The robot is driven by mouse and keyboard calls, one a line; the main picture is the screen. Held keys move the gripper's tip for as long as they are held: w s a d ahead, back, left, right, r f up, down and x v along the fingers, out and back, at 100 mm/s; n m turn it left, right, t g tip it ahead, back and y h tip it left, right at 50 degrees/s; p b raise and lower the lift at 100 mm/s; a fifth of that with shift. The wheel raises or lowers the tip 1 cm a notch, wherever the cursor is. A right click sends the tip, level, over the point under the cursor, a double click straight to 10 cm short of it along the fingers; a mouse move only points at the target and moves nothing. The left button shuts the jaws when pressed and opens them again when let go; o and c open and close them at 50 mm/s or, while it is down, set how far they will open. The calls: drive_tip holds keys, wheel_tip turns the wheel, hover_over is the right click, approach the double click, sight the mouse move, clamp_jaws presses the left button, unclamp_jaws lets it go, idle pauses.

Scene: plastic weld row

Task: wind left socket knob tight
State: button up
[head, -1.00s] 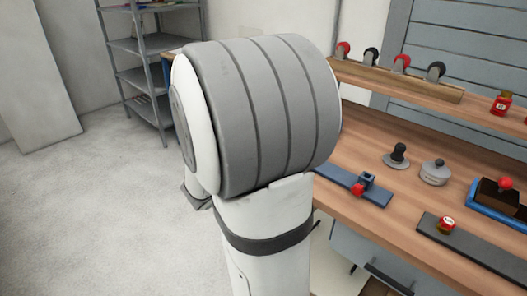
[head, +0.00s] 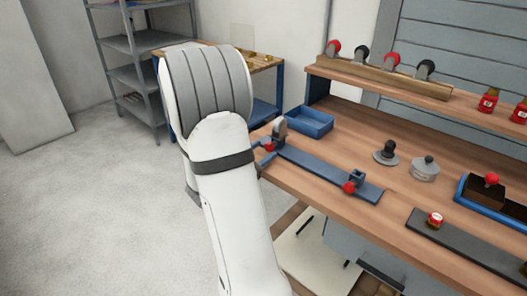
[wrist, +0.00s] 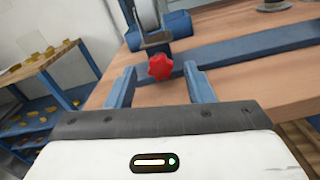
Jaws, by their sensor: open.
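The left red star-shaped knob (wrist: 160,67) sits low on the front of a blue socket (wrist: 150,40) in the wrist view. In the head view this knob (head: 269,147) shows at the left end of a long blue rail (head: 320,171). A grey upright part (head: 279,128) stands in the socket. My gripper (wrist: 161,72) is open, its two blue fingers pointing at the knob, one on each side in the picture. Whether they reach around it or stop short, I cannot tell. A second red knob (head: 349,188) is on the right socket (head: 357,177).
A blue tray (head: 310,122) lies behind the left socket. A black-knobbed grey part (head: 386,152) and a lidded grey pot (head: 425,168) stand right of the rail. A side table (wrist: 40,115) with yellow pieces is at left in the wrist view. The bench front edge is close.

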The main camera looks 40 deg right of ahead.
drive_tip(key=shift+d, duration=0.7)
drive_tip(key=c, duration=1)
drive_tip(key=shift+f+m+b, duration=0.2)
drive_tip(key=shift+m+b, duration=0.1)
drive_tip(key=shift+b, duration=0.35)
drive_tip(key=m+b, duration=0.1)
drive_tip(key=b, duration=0.1)
drive_tip(key=shift+f+m+b, duration=0.2)
drive_tip(key=shift+m+b, duration=0.15)
drive_tip(key=shift+m, duration=0.05)
drive_tip(key=shift+r+m+b, duration=0.1)
drive_tip(key=shift+m+b, duration=0.7)
drive_tip(key=shift+b, duration=0.2)
drive_tip(key=shift+r+m, duration=0.25)
drive_tip(key=shift+m, duration=0.15)
